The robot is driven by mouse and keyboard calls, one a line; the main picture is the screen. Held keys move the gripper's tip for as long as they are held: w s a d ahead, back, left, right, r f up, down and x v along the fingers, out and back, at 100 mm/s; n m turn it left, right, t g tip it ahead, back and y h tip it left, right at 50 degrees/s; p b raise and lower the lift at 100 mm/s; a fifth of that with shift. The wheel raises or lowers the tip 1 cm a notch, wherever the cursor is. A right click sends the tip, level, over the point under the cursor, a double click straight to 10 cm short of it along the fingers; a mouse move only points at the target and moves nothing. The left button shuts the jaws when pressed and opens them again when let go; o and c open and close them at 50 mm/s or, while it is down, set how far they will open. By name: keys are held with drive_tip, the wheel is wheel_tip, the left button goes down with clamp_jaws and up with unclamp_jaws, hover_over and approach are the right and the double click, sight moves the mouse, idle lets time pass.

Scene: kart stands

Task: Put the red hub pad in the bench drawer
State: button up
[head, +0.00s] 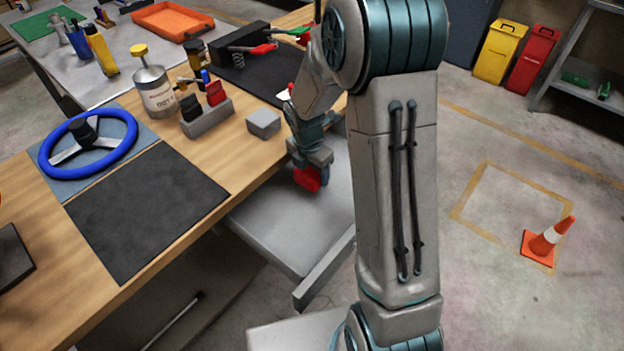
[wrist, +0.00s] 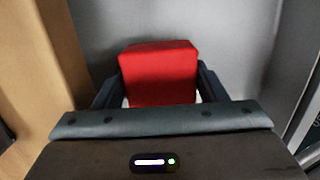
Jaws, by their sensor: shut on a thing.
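The red hub pad (wrist: 158,72) is between the two fingers of my gripper (wrist: 158,92) in the wrist view. My gripper is shut on it. In the head view the red pad (head: 308,179) shows at the lower end of my gripper (head: 312,172), over the open bench drawer (head: 270,224). The grey drawer is pulled out from under the bench, and its bare floor shows. In the wrist view the drawer floor (wrist: 225,30) lies behind the pad. I cannot tell whether the pad touches it. My arm hides the right part of the drawer.
The wooden bench (head: 215,150) runs along the drawer's left side. On it are a small grey block (head: 263,123), a grey holder (head: 207,117) with red and black items, a can (head: 154,92) and a blue steering wheel (head: 87,143). A cone (head: 547,238) stands on the floor at right.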

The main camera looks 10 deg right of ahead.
drive_tip(key=shift+f, duration=2.05)
drive_tip(key=shift+f, duration=0.1)
drive_tip(key=shift+w+f, duration=0.1)
drive_tip(key=shift+f, duration=0.05)
drive_tip(key=o, duration=0.7)
